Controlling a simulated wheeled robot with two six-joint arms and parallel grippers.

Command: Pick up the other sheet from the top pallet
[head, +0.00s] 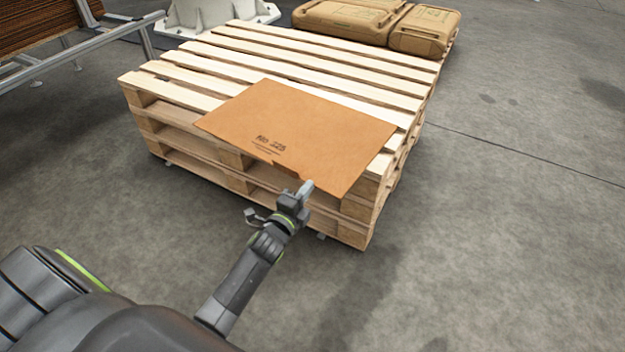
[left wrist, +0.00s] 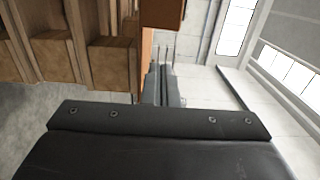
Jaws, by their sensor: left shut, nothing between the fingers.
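One brown cardboard sheet (head: 310,125) with dark print lies flat on the front right part of the top pallet (head: 215,68), its near edge past the pallet's front. A small tab or notch shows on that edge. My left gripper (head: 305,189) is at this edge, just right of the notch, shut and empty. In the left wrist view the shut fingers of the left gripper (left wrist: 164,88) are beside an orange-brown sheet edge (left wrist: 147,48); whether they touch it I cannot tell. My right gripper is not in view.
Packed brown sacks or cases (head: 345,18) sit behind the pallet stack. A white machine base (head: 222,14) stands at the back. A metal rack with stacked brown sheets (head: 35,25) is at the upper left. The floor to the right is clear.

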